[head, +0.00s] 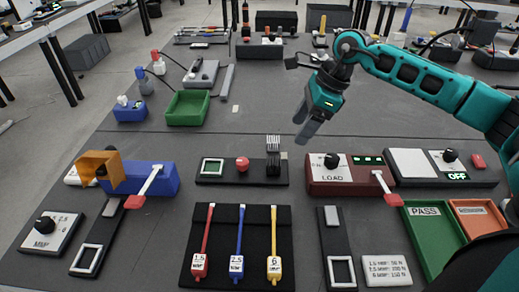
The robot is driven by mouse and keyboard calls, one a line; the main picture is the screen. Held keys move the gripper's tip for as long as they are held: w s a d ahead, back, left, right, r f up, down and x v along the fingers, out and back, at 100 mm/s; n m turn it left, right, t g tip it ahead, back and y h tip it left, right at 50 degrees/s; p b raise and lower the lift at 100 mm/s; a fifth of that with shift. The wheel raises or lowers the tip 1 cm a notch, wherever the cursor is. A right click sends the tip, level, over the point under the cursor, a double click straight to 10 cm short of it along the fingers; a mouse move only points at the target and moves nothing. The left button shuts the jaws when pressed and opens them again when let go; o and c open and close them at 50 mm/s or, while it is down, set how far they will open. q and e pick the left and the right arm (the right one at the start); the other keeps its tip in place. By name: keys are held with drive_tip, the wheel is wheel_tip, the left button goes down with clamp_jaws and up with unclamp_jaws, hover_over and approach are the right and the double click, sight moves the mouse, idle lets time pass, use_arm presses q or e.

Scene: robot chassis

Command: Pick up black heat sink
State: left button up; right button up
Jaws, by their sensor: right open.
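A dark finned block that looks like the black heat sink (273,165) stands at the right end of a flat black fixture (220,171) in the middle of the table. Pale, striped fins show at its upper end. My right gripper (304,127) is open and empty, above the table, up and to the right of the block in the picture. Its fingers point down and slightly left, apart from the block. My left gripper is not in view.
The fixture also carries a small screen (212,167) and a red knob (242,163). A red LOAD box (327,180) stands right of it, a blue box (153,179) left. Three coloured drivers lie on a black mat (221,213) in front. A green bin (188,107) stands behind.

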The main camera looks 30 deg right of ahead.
hover_over(275, 161)
drive_tip(key=s+d, duration=0.2)
drive_tip(key=d, duration=0.1)
drive_tip(key=f, duration=0.6)
drive_tip(key=shift+w+a+f, duration=0.2)
drive_tip(key=shift+a, duration=0.05)
drive_tip(key=x, duration=0.5)
drive_tip(key=shift+w+a+f, duration=0.15)
drive_tip(key=shift+w+a, duration=0.05)
drive_tip(key=shift+a, duration=0.1)
drive_tip(key=shift+f, duration=0.15)
drive_tip(key=shift+c, duration=0.4)
drive_tip(key=c, duration=0.7)
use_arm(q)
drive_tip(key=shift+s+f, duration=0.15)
use_arm(e)
drive_tip(key=shift+c, duration=1.4)
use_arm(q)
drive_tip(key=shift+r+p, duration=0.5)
use_arm(e)
wheel_tip(275, 161, up, 20)
